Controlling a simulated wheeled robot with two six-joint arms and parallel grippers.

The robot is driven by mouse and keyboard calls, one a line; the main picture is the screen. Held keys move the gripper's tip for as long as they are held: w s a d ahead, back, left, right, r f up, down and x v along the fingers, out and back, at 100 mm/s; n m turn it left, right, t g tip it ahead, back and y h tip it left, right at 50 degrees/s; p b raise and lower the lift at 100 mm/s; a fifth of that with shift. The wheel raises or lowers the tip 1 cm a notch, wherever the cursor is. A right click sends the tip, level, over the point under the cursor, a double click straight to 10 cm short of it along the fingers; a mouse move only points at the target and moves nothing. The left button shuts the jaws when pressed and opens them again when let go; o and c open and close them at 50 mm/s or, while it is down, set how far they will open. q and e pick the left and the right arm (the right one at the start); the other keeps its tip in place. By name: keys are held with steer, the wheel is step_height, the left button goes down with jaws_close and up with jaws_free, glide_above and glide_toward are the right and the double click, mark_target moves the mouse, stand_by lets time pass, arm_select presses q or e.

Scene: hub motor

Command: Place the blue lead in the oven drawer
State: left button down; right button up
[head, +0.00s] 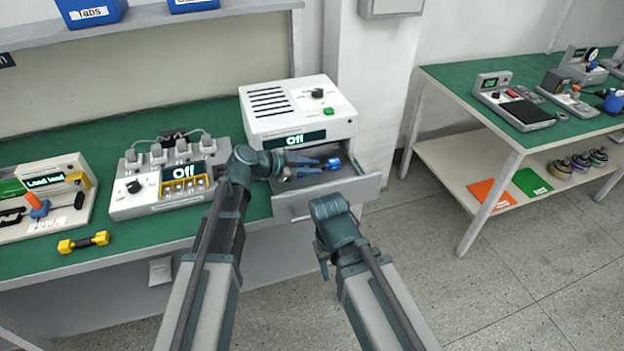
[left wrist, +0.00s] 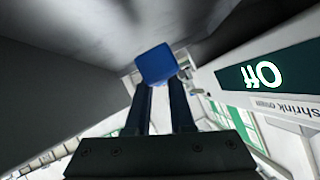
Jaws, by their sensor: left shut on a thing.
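The blue lead (head: 333,162) is a small blue piece at the tips of my left gripper (head: 322,165), which is shut on it. In the left wrist view the lead (left wrist: 156,64) shows as a blue block between the fingertips (left wrist: 160,88). The oven drawer (head: 368,188) is pulled out below the white oven (head: 298,104), and the lead is over its open inside. I cannot tell whether the lead touches the drawer floor. My right gripper (head: 322,262) hangs in front of the bench, apart from the drawer; its fingers are mostly hidden.
A grey panel (head: 160,200) with an "Off" display stands left of the oven. A yellow dumbbell-shaped piece (head: 83,243) lies on the green bench. A second bench (head: 455,85) with devices stands at the right. The floor (head: 420,240) between is clear.

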mark_target(312, 178)
arm_select(q)
steer(key=shift+f+b, duration=1.4)
steer(key=shift+f, duration=0.3)
steer(key=shift+f+b, duration=0.55)
steer(key=shift+f, duration=0.1)
steer(key=c, duration=0.8)
jaws_free()
steer(key=shift+r, duration=0.2)
